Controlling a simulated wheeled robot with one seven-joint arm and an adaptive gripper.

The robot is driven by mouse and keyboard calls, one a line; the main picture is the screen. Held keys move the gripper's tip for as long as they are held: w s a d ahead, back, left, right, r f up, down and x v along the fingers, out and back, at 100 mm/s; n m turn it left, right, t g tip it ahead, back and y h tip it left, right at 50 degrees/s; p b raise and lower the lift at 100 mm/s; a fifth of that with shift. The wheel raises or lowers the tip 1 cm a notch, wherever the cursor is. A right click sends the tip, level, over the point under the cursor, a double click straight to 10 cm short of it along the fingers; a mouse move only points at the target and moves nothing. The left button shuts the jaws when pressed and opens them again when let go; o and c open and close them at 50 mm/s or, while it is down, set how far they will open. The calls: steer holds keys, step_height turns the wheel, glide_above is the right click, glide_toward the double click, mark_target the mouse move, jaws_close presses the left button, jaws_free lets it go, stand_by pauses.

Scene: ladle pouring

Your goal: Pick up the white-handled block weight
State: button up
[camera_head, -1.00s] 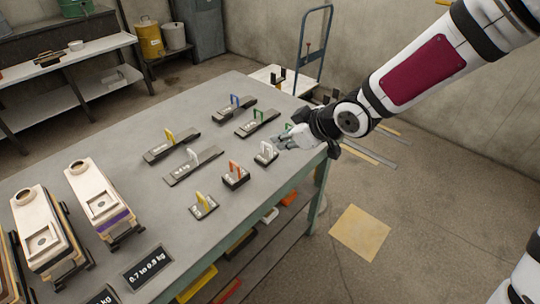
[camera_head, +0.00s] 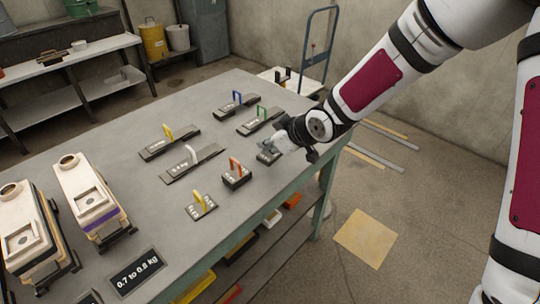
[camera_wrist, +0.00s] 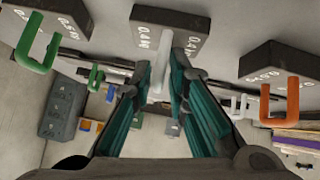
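The white-handled block weight (camera_wrist: 175,18), dark with a "0.4" marking, is at the top middle of the wrist view. In the head view the weight (camera_head: 267,157) sits at the table's right edge, partly covered by my gripper (camera_head: 277,146). In the wrist view my gripper (camera_wrist: 162,72) has its teal fingers on both sides of the pale handle (camera_wrist: 158,66). The fingertips are very close to the handle; whether they press on it I cannot tell. The weight appears to rest on the table.
On the grey table (camera_head: 120,170), an orange-handled block (camera_head: 236,175) and a yellow-handled one (camera_head: 202,206) stand nearby. A green-handled bar (camera_head: 260,121) and a white-handled bar (camera_head: 192,164) lie farther off. Scales (camera_head: 90,200) stand at the left.

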jaws_close()
steer(key=shift+r, duration=0.15)
